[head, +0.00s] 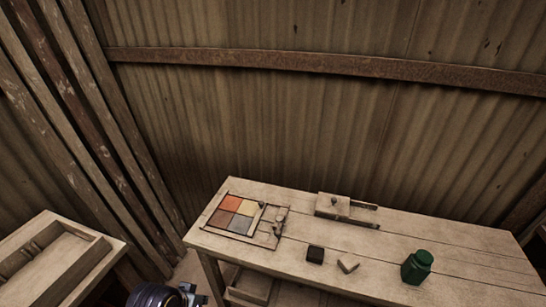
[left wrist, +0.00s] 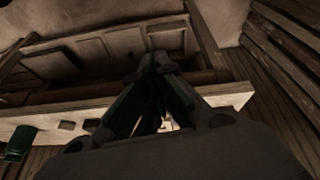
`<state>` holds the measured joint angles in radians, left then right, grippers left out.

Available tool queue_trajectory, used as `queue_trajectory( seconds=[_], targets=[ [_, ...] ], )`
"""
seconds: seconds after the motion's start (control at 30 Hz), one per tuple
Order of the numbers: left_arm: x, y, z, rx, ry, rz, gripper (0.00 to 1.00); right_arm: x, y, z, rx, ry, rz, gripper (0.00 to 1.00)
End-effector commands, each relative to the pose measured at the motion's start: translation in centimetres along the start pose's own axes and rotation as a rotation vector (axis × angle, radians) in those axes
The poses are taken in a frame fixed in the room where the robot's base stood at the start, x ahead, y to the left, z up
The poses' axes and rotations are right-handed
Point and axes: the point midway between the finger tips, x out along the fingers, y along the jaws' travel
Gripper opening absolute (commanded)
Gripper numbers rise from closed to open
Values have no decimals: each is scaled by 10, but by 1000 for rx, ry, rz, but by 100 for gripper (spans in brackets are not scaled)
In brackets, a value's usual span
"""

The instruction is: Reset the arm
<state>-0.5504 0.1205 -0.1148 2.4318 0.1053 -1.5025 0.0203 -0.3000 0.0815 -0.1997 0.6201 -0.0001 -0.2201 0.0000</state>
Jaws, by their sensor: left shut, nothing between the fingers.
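My left gripper (left wrist: 158,62) is shut and empty in the left wrist view, its fingertips together near the upper middle. In the head view only part of my left arm shows, at the bottom edge left of the table; the fingertips are hard to make out there. The wooden table (head: 455,265) carries a framed tile panel (head: 207,212) with orange, yellow, grey and brown tiles at its left end. My gripper is apart from the panel, low in front of the table. My right gripper is not in view.
A second wooden bench (head: 118,244) stands at the left. A corrugated wall closes off the back.

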Motion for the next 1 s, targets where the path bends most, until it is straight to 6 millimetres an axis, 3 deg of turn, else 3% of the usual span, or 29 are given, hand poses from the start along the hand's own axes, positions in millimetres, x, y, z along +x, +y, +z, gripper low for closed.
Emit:
queue_trajectory(
  seconds=[0.37,0.77,1.0],
  targets=[
    [-18,-18,19,28,-60,-101,0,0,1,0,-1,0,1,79],
    [22,-20,24,27,-72,-95,0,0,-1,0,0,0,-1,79],
    [60,-22,32,28,-85,-92,0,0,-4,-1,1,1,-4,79]
  ],
)
